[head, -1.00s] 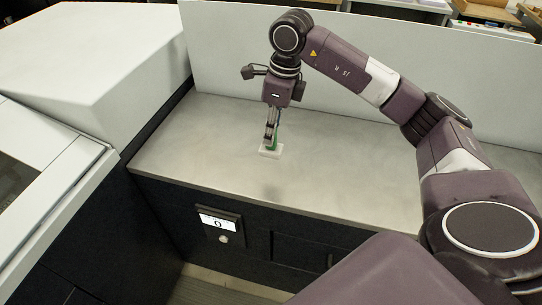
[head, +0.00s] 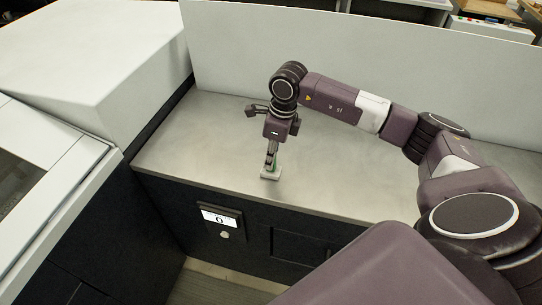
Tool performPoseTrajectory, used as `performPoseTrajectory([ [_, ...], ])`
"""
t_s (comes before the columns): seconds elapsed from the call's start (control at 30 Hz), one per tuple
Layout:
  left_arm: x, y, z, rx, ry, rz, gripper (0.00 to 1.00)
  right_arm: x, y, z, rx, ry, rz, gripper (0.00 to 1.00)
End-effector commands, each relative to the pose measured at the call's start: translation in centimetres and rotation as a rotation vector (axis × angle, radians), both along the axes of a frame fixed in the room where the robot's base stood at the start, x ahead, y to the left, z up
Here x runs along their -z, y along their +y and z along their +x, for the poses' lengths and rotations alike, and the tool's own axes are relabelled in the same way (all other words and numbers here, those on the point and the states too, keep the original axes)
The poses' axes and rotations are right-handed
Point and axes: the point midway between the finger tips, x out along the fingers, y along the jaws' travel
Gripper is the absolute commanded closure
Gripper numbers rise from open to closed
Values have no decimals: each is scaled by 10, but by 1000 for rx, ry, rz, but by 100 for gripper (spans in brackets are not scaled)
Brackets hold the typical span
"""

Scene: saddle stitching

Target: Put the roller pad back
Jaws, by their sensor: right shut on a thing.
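My right gripper (head: 271,161) points down near the front edge of the metal worktop. The fingers partly hide the pad. My left gripper is not in view.
The grey metal worktop (head: 350,178) is otherwise clear. A white upright panel (head: 400,60) stands behind it. A white machine housing (head: 95,60) rises at the left. A small display (head: 219,218) is on the dark front below.

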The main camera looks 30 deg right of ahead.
Motion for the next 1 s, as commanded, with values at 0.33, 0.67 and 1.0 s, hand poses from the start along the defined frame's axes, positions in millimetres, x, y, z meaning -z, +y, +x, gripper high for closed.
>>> performPoseTrajectory([
  [0.33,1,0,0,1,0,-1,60,1,0,0,0,0,0,63],
  [0.67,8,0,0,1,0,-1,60,-15,-2,0,0,-5,0,63],
  [1.0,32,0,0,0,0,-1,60,-86,-9,-9,-1,-6,1,63],
])
